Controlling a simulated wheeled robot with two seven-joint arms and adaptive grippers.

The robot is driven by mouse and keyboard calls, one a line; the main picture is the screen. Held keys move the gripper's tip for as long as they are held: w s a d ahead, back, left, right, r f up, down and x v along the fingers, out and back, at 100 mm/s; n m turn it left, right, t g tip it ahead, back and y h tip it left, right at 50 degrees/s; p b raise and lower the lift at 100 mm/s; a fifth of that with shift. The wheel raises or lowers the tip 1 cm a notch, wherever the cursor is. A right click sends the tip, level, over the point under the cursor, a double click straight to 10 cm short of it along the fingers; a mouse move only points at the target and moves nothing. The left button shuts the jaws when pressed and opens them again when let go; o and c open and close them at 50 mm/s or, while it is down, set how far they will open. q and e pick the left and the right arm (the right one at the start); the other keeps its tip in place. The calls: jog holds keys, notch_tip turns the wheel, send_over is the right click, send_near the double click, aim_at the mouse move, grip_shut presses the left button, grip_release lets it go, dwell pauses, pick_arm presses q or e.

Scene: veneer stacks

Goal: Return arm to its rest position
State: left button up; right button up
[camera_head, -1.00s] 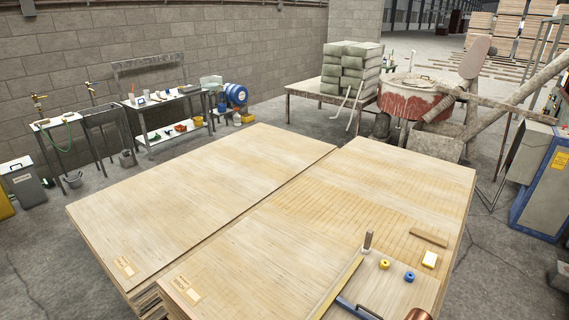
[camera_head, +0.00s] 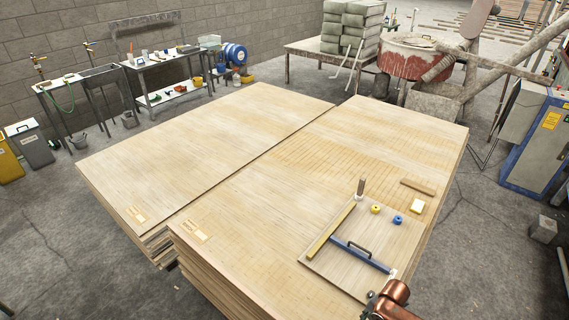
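The copper-coloured end of my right arm comes in at the bottom edge of the head view, right of centre. The dark part at its tip, my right gripper (camera_head: 371,303), is small and partly cut off, so I cannot tell its opening. It appears beside the near edge of a thin board (camera_head: 335,272) on the right veneer stack (camera_head: 265,225). My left gripper is not in view.
The board carries a yellow strip (camera_head: 331,230), a blue bar with black handle (camera_head: 362,254), an upright brown-handled tool (camera_head: 361,188), yellow (camera_head: 376,209) and blue (camera_head: 397,219) rings.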

jog(key=s+a+r+m+t+y, duration=0.2)
jog(key=s+a+m, duration=0.55)
jog(key=a, duration=0.35)
jog(key=s+d+r+m+t+h, duration=0.1)
jog(key=s+d+r+m+h, duration=0.4)
jog(key=s+d+m, duration=1)
notch_tip(320, 180, down, 30)
jog(key=a+g+y+b, duration=0.1)
jog(key=a+y+b, duration=0.1)
jog(key=a, duration=0.1)
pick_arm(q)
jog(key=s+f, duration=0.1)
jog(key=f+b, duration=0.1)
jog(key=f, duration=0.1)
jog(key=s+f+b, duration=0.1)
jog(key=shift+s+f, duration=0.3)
pick_arm(e)
jog(key=s+f+g, duration=0.1)
jog(key=s+f, duration=1.9)
jog(key=shift+f, duration=0.4)
